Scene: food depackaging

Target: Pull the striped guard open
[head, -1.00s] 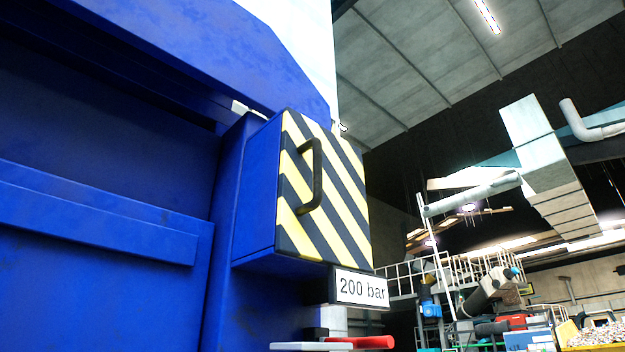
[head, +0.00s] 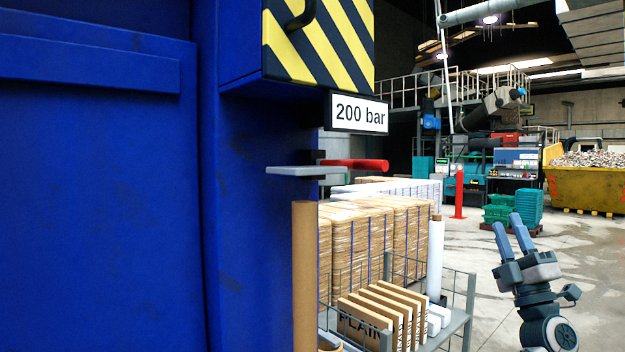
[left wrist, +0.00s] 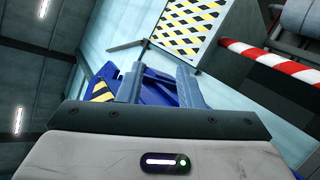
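The striped guard (head: 325,42) is a yellow and black panel on the front of a blue box, at the top of the head view. Its upper part is cut off by the frame. The guard looks shut against the box.
A "200 bar" sign (head: 358,114), a red lever (head: 355,163) and a grey plate (head: 300,171) sit below the guard. A brown tube (head: 305,270) and a wire cart (head: 462,300) stand lower. Open floor lies to the right.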

